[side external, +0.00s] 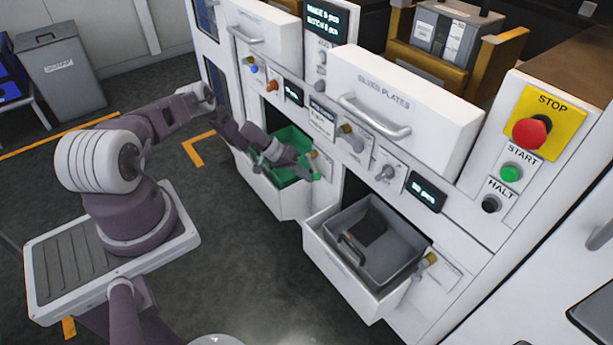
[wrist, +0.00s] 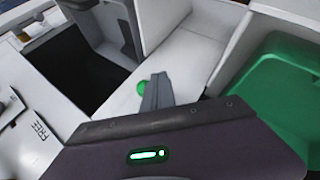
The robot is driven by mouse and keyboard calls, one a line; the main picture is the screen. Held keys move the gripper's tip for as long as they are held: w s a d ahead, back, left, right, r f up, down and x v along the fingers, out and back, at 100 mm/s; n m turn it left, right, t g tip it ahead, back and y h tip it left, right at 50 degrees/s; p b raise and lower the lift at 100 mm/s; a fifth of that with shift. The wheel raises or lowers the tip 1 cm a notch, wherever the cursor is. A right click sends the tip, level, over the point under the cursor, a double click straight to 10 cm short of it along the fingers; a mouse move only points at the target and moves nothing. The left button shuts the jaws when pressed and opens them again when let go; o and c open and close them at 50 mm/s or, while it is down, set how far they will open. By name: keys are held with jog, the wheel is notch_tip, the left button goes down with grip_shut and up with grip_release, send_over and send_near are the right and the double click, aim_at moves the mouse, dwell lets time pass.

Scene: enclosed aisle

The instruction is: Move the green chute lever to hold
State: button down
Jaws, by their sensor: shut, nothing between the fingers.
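A small round green knob (wrist: 142,88), which looks like the end of the chute lever, shows in the wrist view. In the side external view a small green tip (side external: 318,176) shows at the right of the green bin. My gripper (wrist: 158,82) is shut and empty, its fingers just right of the knob in the wrist view; I cannot tell if they touch. In the side view my gripper (side external: 305,166) is over the right edge of the green bin. The lever's shaft and any hold marking are not readable.
The green bin (side external: 286,139) sits in an open white drawer; it also shows at right in the wrist view (wrist: 285,75). A grey bin (side external: 378,240) sits in another open drawer to the right. Knobs (side external: 346,132) and a drawer handle (side external: 374,121) project from the panel above.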

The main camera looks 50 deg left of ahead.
jog(key=shift+r, duration=0.1)
jog(key=shift+r, duration=0.75)
jog(key=s+a, duration=0.6)
jog(key=a, duration=0.4)
jog(key=shift+s+a+f, duration=0.3)
jog(key=shift+s+f, duration=0.1)
